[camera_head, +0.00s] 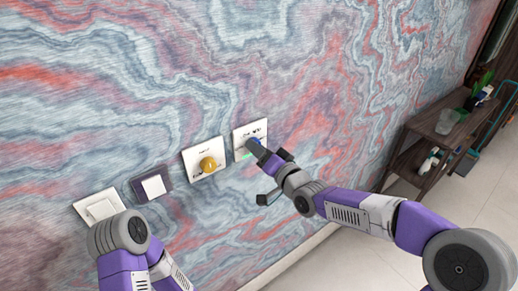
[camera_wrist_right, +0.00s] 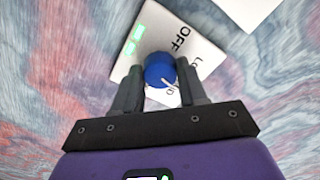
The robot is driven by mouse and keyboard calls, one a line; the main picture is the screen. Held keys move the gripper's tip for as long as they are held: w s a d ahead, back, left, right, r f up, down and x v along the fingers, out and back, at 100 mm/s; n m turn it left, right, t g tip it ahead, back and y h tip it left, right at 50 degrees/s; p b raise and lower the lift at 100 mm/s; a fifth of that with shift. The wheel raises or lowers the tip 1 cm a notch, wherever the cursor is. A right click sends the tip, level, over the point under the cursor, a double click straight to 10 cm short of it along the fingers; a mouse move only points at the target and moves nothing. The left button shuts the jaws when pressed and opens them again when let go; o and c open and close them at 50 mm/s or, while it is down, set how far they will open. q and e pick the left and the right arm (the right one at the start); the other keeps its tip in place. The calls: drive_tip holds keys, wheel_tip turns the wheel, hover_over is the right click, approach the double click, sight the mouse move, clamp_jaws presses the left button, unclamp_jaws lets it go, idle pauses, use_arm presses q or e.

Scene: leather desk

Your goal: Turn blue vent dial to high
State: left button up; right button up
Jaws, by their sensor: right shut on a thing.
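The blue vent dial (camera_wrist_right: 160,68) sits on a white wall plate (camera_wrist_right: 187,32), which also shows in the head view (camera_head: 242,132). The plate bears printed labels; OFF reads clearly in the wrist view, others are partly hidden. A white pointer mark shows on the dial's lower right side in that view. My right gripper (camera_wrist_right: 160,82) is shut on the blue dial, with one finger on each side. In the head view the right gripper (camera_head: 262,152) meets the plate and largely hides the dial. My left arm comes in at the lower left; its gripper does not show.
Left of the vent plate, along the wall, are a plate with a yellow dial (camera_head: 207,164), a dark-framed switch (camera_head: 152,187) and a white switch (camera_head: 100,206). A dark shelf (camera_head: 432,150) with several items stands far right. Open floor lies between.

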drive_tip(key=shift+r+m+p, duration=0.1)
drive_tip(key=shift+m+p, duration=0.4)
drive_tip(key=shift+m, duration=7.2)
drive_tip(key=o, duration=1.1)
drive_tip(key=shift+c, duration=0.2)
drive_tip(key=p+v, duration=0.1)
drive_tip(key=v, duration=0.6)
drive_tip(key=shift+s, duration=0.25)
